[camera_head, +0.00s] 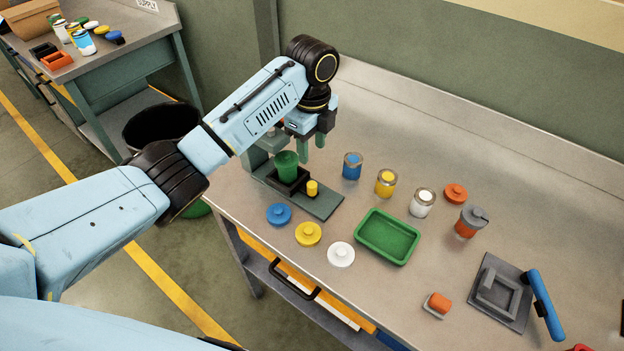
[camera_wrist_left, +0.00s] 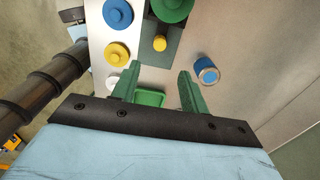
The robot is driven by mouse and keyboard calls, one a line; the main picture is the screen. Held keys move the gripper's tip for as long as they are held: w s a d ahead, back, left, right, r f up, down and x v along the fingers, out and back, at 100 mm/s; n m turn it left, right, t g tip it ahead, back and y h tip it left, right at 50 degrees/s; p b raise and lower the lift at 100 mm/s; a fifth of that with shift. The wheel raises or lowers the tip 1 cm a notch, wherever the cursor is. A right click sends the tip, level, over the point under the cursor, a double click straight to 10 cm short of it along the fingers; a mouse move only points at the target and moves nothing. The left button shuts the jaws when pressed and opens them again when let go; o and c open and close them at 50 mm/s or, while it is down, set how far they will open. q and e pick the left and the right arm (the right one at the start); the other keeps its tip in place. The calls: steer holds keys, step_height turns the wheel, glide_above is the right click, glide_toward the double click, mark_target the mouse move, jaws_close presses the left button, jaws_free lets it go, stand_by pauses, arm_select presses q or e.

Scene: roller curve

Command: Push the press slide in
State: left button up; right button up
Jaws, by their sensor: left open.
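The press (camera_head: 262,157) stands at the left end of the workbench on a flat dark green base plate (camera_head: 322,206). Its dark slide (camera_head: 290,188) holds a green can (camera_head: 287,166), with a yellow knob (camera_head: 312,188) at the front. My left gripper (camera_head: 316,140) is open and empty, above the bench beside the press, fingers pointing down; the arm hides part of the press top. In the left wrist view, the open fingers (camera_wrist_left: 158,86) show apart from the yellow knob (camera_wrist_left: 159,43) and green can (camera_wrist_left: 172,8). My right gripper is not in view.
Blue (camera_head: 352,166), yellow (camera_head: 386,183) and white (camera_head: 422,203) cans stand right of the press. Blue (camera_head: 279,214), yellow (camera_head: 308,233) and white (camera_head: 341,254) lids lie in front. A green tray (camera_head: 388,237) lies mid-bench. A grey fixture with blue handle (camera_head: 542,302) lies right.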

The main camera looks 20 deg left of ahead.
mark_target(312, 184)
arm_select(q)
step_height(312, 184, down, 12)
steer(key=shift+r, duration=0.1)
stand_by(0.4)
jaws_close()
